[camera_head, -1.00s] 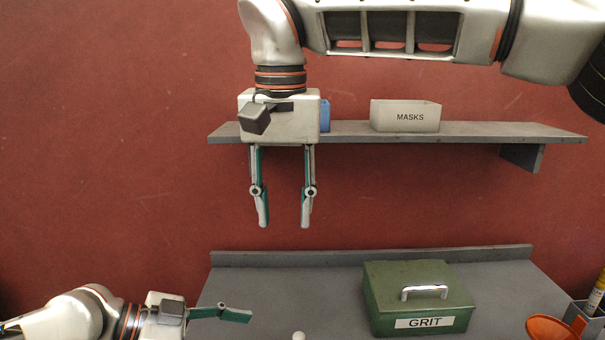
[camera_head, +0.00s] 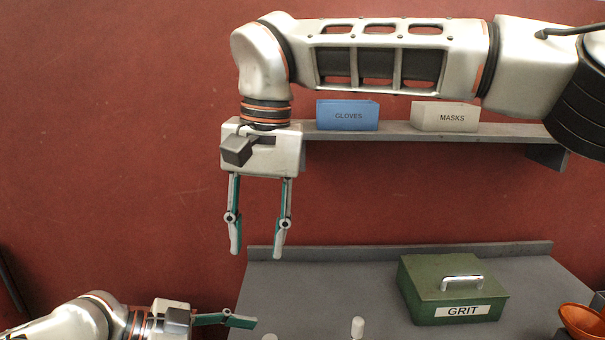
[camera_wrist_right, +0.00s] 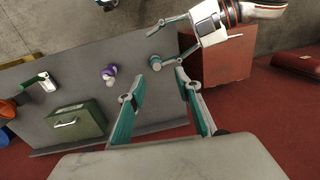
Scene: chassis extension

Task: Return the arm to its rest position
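My right gripper (camera_head: 257,252) hangs from its arm in the head view, fingers pointing down. It is open and empty, apart from the shelf and in front of the red wall. In the right wrist view its two fingers (camera_wrist_right: 159,80) stand apart with nothing between them. My left gripper (camera_head: 240,321) is low at the left in the head view, seen side-on beside the table's left edge.
A grey shelf (camera_head: 385,132) holds a blue GLOVES box (camera_head: 347,115) and a pale MASKS box (camera_head: 445,117). The grey table (camera_head: 310,290) bears a green GRIT box (camera_head: 453,290), a small white bottle (camera_head: 357,327) and an orange funnel-like thing (camera_head: 583,320). A purple-and-white object (camera_wrist_right: 109,75) also shows.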

